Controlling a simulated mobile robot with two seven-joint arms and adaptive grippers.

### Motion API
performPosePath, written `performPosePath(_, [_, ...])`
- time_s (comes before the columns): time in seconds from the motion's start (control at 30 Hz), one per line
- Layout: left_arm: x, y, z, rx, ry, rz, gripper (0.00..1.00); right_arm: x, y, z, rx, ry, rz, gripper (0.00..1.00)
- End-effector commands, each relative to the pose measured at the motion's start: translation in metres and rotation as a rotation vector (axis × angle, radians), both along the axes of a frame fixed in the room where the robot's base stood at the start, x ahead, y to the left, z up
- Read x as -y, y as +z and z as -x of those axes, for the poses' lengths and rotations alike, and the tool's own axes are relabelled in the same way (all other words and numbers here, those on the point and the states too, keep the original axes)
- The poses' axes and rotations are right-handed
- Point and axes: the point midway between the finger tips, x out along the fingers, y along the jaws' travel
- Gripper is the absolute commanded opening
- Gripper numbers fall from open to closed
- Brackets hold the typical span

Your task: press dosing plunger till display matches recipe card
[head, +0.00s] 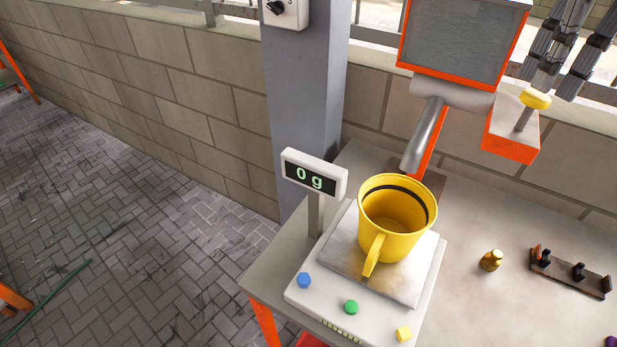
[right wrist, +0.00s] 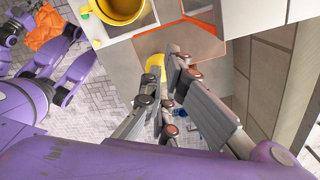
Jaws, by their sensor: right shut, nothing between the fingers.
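The dosing plunger is a yellow knob (head: 535,98) on a metal rod, rising from a white and orange block at the side of the dispenser (head: 465,45). The dispenser's grey spout (head: 424,135) slants down behind a yellow cup (head: 398,218). The cup stands upright on a scale (head: 350,260), and the scale's display (head: 314,178) reads "0 g". My right gripper (head: 555,75) is shut and empty, close to the knob. The knob (right wrist: 153,68) also shows beside its fingers in the right wrist view; contact cannot be told. No recipe card is identifiable. My left gripper is not in view.
A small brass weight (head: 491,260) and a dark rack (head: 570,272) are on the table right of the scale. A block wall and a grey post (head: 305,100) stand behind. Blue, green and yellow buttons line the scale's front.

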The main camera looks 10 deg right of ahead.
Motion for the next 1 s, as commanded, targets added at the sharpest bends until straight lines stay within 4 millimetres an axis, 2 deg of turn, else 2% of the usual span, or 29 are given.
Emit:
performPosePath(0.4, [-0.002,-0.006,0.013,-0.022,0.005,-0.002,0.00,0.000,-0.015,0.000,0.001,0.000,-0.001,0.00])
performPosePath(0.7, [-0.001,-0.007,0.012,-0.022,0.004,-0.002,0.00,0.000,-0.026,0.000,-0.001,0.000,-0.002,0.00])
performPosePath(1.0, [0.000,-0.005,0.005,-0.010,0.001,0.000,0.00,0.000,-0.021,0.000,0.000,-0.002,0.001,0.00])
